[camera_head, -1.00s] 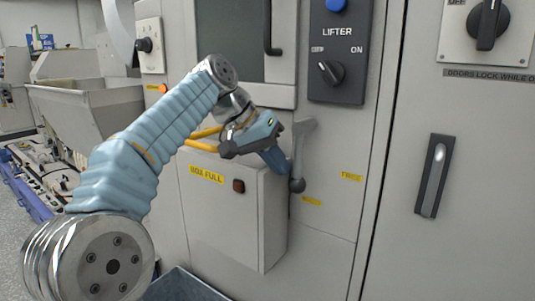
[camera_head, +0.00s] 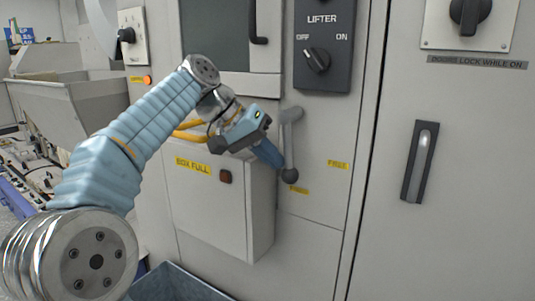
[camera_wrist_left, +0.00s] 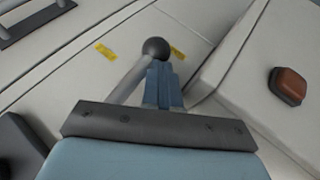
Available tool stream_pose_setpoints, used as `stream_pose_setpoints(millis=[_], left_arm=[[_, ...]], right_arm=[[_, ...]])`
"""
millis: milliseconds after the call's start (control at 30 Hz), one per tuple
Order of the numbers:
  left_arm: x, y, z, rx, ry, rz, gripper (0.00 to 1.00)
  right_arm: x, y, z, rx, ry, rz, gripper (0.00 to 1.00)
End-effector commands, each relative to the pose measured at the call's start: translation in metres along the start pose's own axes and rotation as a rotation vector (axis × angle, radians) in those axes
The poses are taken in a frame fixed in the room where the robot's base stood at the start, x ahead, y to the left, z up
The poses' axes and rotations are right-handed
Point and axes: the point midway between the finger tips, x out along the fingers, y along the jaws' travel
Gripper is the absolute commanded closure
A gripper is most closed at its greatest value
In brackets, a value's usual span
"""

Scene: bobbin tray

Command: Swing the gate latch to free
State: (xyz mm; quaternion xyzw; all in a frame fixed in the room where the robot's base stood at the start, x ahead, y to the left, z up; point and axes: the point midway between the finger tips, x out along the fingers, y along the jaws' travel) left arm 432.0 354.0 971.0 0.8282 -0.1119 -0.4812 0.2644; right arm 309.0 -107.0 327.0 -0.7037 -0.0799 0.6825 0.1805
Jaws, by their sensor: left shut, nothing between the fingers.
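The gate latch is a grey lever (camera_head: 290,140) with a dark ball knob (camera_head: 290,175) at its lower end, hanging almost straight down from its pivot on the cabinet front. A yellow "FREE" label (camera_head: 337,166) sits to the right of the knob. My left gripper (camera_head: 277,160) is shut and empty, its blue fingers against or very close to the lever's left side just above the knob. In the left wrist view the fingertips (camera_wrist_left: 163,78) lie beside the lever (camera_wrist_left: 130,80), just short of the knob (camera_wrist_left: 156,48). Exact contact is hard to tell. My right gripper is not in view.
A protruding "BOX FULL" box (camera_head: 220,205) stands just left of and below the latch. The lifter switch panel (camera_head: 323,45) is above right. A door handle (camera_head: 420,160) is farther right. The panel right of the knob is clear.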

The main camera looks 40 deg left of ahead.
Motion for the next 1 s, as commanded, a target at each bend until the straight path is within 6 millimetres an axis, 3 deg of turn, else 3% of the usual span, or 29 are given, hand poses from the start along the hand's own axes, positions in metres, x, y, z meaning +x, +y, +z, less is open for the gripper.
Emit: stream_pose_setpoints(millis=[167, 600, 800, 1000], left_arm=[[-0.015, 0.001, -0.001, 0.0, 0.003, 0.0, 1.0], [-0.112, 0.002, -0.002, -0.001, 0.002, -0.001, 1.0], [-0.132, -0.001, -0.001, -0.001, 0.001, 0.0, 1.0], [-0.138, 0.0, 0.0, 0.0, 0.0, 0.0, 1.0]], right_arm=[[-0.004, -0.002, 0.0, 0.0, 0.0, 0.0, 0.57], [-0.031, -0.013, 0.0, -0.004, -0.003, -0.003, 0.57], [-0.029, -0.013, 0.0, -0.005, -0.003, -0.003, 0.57], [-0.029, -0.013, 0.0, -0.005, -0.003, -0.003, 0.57]])
